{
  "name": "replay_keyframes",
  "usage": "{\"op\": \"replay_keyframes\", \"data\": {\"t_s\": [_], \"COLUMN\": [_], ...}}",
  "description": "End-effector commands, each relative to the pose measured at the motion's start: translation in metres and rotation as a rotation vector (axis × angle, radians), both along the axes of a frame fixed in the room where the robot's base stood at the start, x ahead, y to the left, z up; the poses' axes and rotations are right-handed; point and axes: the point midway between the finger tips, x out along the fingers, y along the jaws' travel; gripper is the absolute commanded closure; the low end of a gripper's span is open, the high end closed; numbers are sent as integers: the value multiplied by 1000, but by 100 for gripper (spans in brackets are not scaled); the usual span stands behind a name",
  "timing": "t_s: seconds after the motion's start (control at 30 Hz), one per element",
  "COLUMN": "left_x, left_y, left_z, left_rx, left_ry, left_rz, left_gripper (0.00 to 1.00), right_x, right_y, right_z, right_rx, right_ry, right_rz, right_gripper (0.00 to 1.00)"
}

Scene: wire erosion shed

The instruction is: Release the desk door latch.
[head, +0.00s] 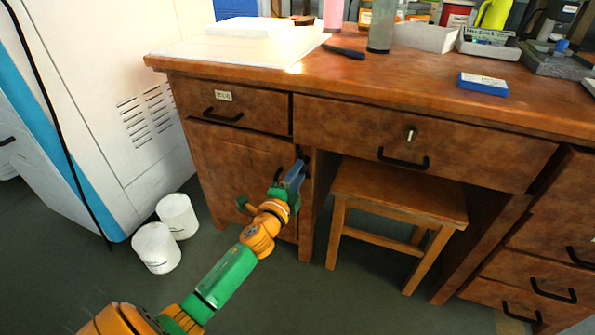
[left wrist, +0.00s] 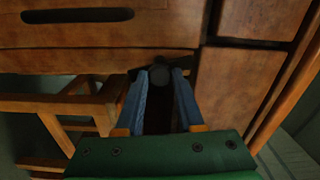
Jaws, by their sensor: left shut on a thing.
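The brown wooden desk door (head: 222,160) is at the left of the desk, under a small drawer, and looks closed. My left gripper (head: 298,172) reaches to the door's upper right edge, beside the stool opening. In the left wrist view, the two blue fingers (left wrist: 160,98) are shut around a small dark latch (left wrist: 160,72) at the desk front. The latch is mostly hidden by the fingers in the head view, so its turn or position cannot be told. My right gripper is not in view.
A wooden stool (head: 400,193) stands under the wide drawer (head: 460,150), right of my gripper. Two white tubs (head: 157,247) and a white machine (head: 100,90) are at the left. The desktop holds papers, a blue box (head: 483,84) and containers. The floor before the door is clear.

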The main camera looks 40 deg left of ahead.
Motion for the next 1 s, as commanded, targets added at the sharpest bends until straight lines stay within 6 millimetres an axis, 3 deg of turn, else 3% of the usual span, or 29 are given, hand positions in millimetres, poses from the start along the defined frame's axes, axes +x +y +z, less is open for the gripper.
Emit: {"op": "replay_keyframes", "data": {"t_s": [0.43, 1.0], "left_x": [0, 0], "left_y": [0, 0], "left_z": [0, 0], "left_rx": [234, 283], "left_ry": [56, 68], "left_rz": [-1, 0], "left_gripper": [100, 100], "right_x": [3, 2], "right_y": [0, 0], "right_z": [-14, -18], "right_rx": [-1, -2], "right_ry": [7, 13], "right_rz": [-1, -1], "right_gripper": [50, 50]}}
